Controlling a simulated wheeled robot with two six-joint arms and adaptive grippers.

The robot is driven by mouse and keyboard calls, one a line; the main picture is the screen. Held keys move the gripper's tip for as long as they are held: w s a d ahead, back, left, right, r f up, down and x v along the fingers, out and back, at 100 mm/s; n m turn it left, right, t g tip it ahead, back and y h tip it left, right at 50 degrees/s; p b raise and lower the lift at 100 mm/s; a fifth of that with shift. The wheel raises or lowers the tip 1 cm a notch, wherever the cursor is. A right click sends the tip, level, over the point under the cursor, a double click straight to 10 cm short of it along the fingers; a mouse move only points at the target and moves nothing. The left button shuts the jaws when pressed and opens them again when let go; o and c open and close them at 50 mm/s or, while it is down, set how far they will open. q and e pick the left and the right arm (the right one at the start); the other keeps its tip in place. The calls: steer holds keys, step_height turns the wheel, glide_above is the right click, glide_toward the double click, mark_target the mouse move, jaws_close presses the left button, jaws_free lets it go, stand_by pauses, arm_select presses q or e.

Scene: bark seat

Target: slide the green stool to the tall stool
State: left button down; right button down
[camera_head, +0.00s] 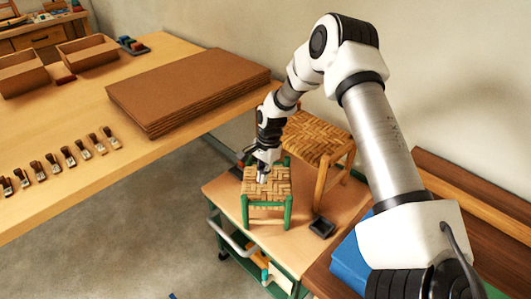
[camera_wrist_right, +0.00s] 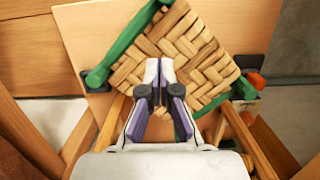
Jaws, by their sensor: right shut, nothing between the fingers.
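The green stool (camera_head: 266,190) has green legs and a woven seat. It stands upright on a small wooden-topped cart (camera_head: 228,193). The tall stool (camera_head: 318,138) has natural wood legs and a woven seat, and stands close behind it to the right. My right gripper (camera_head: 262,179) is shut and empty, with its fingertips at the green stool's seat; I cannot tell if they touch it. In the right wrist view the shut fingertips (camera_wrist_right: 159,66) lie over the green stool's woven seat (camera_wrist_right: 178,45). My left gripper is not in view.
A long table (camera_head: 75,188) at the left holds stacked brown boards (camera_head: 190,85), trays and a row of small stamp-like pieces. A small black block (camera_head: 322,227) lies on the cart right of the green stool. A blue object (camera_head: 350,262) is at the lower right.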

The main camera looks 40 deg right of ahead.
mark_target(245, 198)
steer(key=a, duration=0.5)
steer(key=a+f+p, duration=0.1)
steer(key=a, duration=0.1)
steer(key=shift+a+f, duration=0.1)
steer(key=shift+a, duration=0.05)
steer(key=shift+s+a+f, duration=0.1)
steer(key=shift+f, duration=0.45)
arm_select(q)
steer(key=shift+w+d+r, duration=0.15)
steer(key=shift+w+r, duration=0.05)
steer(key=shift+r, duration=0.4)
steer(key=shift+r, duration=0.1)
arm_select(e)
steer(key=shift+d, duration=0.2)
